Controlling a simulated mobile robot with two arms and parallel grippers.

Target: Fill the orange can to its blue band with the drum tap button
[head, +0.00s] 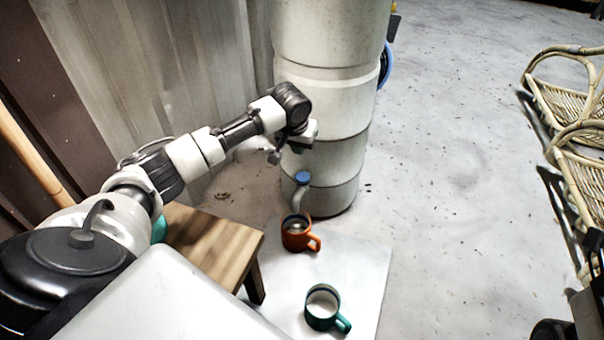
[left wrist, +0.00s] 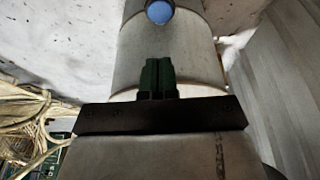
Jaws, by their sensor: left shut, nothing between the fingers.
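The pale drum (head: 325,125) stands upright behind the cans. Its tap has a round blue button (head: 302,178), which also shows at the top of the left wrist view (left wrist: 159,12). The orange can (head: 298,237) stands upright just below the tap spout. Its inside shows a dark band near the rim and a paler middle; I cannot tell the fill level. My left gripper (head: 298,147) is in front of the drum, above the button and apart from it. In the left wrist view its dark green fingers (left wrist: 158,77) are together and empty. My right gripper is not in view.
A green mug (head: 323,309) with a pale inside stands in front of the can on a light slab (head: 362,262). A wooden stool (head: 222,240) is left of the can. Rattan chairs (head: 575,120) stand at the right. The floor between is open.

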